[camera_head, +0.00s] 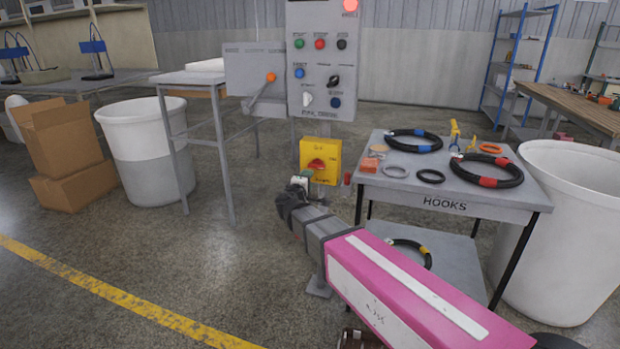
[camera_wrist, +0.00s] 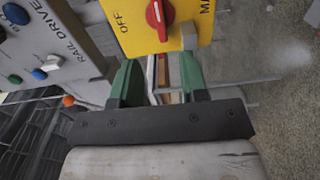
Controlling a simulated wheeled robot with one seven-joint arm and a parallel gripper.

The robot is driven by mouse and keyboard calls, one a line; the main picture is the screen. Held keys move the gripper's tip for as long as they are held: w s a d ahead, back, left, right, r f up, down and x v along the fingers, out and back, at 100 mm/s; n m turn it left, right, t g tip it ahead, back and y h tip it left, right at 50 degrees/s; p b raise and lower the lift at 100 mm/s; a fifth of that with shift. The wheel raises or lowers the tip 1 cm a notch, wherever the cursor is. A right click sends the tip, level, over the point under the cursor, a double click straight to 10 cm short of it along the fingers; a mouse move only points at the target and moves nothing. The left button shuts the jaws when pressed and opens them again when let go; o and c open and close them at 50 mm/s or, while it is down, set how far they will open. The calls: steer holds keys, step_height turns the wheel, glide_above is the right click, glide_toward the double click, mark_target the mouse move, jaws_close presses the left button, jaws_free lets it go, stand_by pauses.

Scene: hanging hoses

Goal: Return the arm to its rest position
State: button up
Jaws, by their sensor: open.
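My arm reaches out from the lower right of the head view, and my gripper (camera_head: 296,186) is at its far end, just in front of the yellow switch box (camera_head: 320,152). In the wrist view my gripper (camera_wrist: 157,75) shows two green fingers set apart with nothing between them. The yellow box (camera_wrist: 190,14) with a red rotary knob (camera_wrist: 158,14) lies just beyond the fingertips. I cannot tell whether a fingertip touches the box.
A grey control panel (camera_head: 322,60) stands above the box. A table marked HOOKS (camera_head: 445,204) with coiled hoses (camera_head: 486,170) is right of my arm. White bins (camera_head: 565,240) and cardboard boxes (camera_head: 62,150) stand at the sides. The floor at front left is clear.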

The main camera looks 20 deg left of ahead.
steer(key=shift+s, duration=0.15)
steer(key=d+f+m+g+h, duration=0.35)
steer(key=d+f, duration=0.25)
steer(key=d, duration=0.7)
steer(key=d+f+m+g+h, duration=0.2)
steer(key=d+f+m+g, duration=0.35)
steer(key=d, duration=0.85)
steer(key=s+d+f+m+g+y, duration=0.3)
steer(key=s+d+f+m+g, duration=0.1)
steer(key=s+d, duration=0.3)
steer(key=s+d+f+m+g+y, duration=0.4)
steer(key=s+d+f, duration=0.3)
steer(key=d, duration=0.4)
steer(key=shift+g, duration=0.5)
